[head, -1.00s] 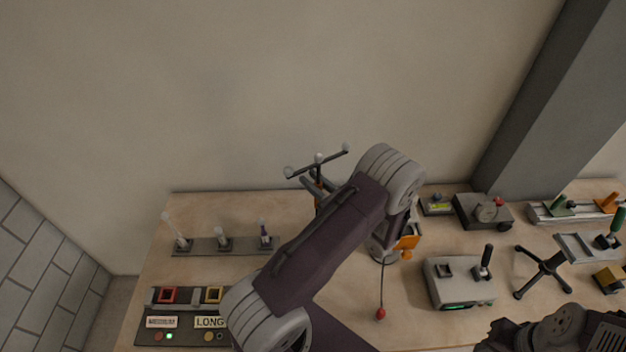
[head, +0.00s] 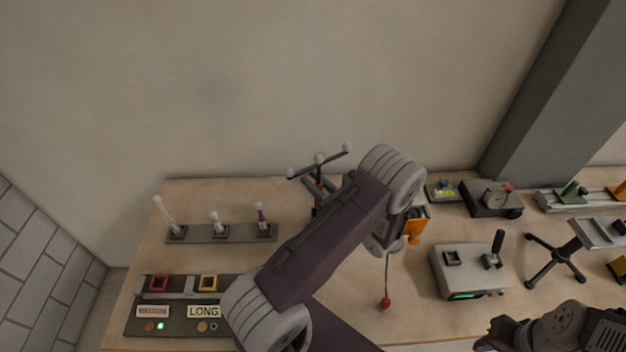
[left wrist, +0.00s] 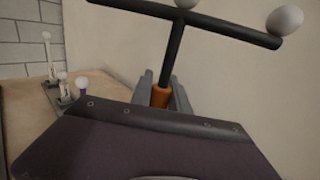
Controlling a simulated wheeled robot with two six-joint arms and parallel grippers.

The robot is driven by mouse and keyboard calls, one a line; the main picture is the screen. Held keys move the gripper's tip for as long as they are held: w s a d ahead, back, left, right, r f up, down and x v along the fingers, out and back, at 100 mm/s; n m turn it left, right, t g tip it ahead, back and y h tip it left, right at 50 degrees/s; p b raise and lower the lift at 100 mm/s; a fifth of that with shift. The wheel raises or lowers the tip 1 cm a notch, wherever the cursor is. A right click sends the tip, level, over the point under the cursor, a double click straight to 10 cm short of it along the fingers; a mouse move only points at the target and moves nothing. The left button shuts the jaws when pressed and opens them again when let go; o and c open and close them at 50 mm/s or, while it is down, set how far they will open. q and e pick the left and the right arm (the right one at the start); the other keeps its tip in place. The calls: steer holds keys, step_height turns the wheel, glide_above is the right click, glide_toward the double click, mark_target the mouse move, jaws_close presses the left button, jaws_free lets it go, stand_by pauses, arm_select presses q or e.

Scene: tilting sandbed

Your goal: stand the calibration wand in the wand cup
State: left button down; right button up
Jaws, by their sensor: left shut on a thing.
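The calibration wand (head: 320,160) is a dark T-shaped bar with pale balls, seen in the head view just beyond my raised left arm. My left gripper (head: 318,190) is shut on it, mostly hidden behind the arm. In the left wrist view the wand (left wrist: 176,50) rises from the grey fingers of my left gripper (left wrist: 163,92), its orange grip between them and the crossbar on top, slightly tilted. I cannot make out the wand cup; my left arm covers part of the table. A dark part of my right arm is at the lower right, its fingers not clear.
A grey strip (head: 205,237) with several pale-tipped rods stands at the left, behind a panel with MEDIUM (head: 153,311) and LONG labels. Right of my arm are an orange piece (head: 416,226), a red ball (head: 385,304) on a thin rod, a grey control box (head: 468,284) and a black tripod base (head: 553,262).

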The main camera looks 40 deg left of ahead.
arm_select(q)
steer(key=c, duration=1.2)
jaws_free()
steer(key=shift+o, duration=0.2)
steer(key=shift+d, duration=0.1)
steer(key=d, duration=0.2)
steer(key=s+d+b, duration=0.1)
steer(key=d, duration=0.5)
steer(key=shift+s+f+b, duration=0.15)
steer(key=shift+s+b, duration=0.05)
steer(key=shift+b, duration=0.15)
steer(key=shift+s+d, duration=0.15)
steer(key=shift+d, duration=0.25)
